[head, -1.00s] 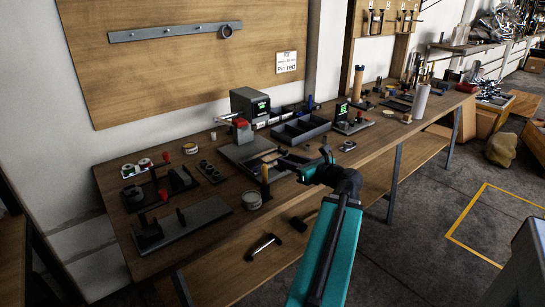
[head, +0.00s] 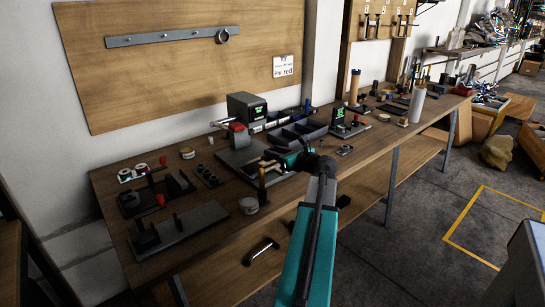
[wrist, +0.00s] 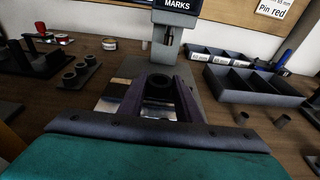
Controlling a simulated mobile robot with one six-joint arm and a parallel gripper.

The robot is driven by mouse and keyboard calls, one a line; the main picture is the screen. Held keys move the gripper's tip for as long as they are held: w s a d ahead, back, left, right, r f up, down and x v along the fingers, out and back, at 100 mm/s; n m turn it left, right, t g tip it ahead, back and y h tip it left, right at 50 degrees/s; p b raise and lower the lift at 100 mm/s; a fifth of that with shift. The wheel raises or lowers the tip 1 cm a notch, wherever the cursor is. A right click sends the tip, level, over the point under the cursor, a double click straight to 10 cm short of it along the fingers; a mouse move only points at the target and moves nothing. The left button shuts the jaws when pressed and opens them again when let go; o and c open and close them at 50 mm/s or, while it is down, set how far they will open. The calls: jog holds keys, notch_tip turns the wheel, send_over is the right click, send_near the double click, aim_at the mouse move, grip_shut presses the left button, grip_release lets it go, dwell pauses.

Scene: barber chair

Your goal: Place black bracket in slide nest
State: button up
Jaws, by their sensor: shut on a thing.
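My gripper (head: 274,163) reaches in over the front of the marking machine (head: 240,150) on the bench. In the wrist view its two dark fingers (wrist: 158,92) are shut on the black bracket (wrist: 159,84), whose dark rounded part with a hole shows between them. The bracket is too small and dark to make out in the head view. A bright metal surface (wrist: 112,106), apparently part of the machine's slide, shows below and beside the fingers. The nest itself is mostly hidden by the fingers, and I cannot tell whether the bracket touches it.
A dark divided tray (wrist: 252,84) stands right of the machine. A block with round holes (head: 207,175) and dark fixtures (head: 170,190) lie to the left. A round tin (head: 249,205) and an upright post (head: 262,185) stand near the front edge. The machine's head (wrist: 176,12) overhangs behind the fingers.

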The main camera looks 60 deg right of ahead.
aim_at(273, 148)
jog(key=shift+w+d+f, duration=0.1)
jog(key=shift+w+d, duration=0.55)
jog(key=shift+w, duration=0.15)
jog(key=shift+w+d+f, duration=0.1)
jog(key=shift+w+d, duration=0.5)
jog(key=shift+w, duration=0.2)
jog(key=shift+f, duration=1.7)
jog(key=shift+f, duration=0.1)
jog(key=o, duration=1.2)
jog(key=shift+c, duration=0.2)
jog(key=v, duration=1.2)
jog(key=shift+a, duration=0.1)
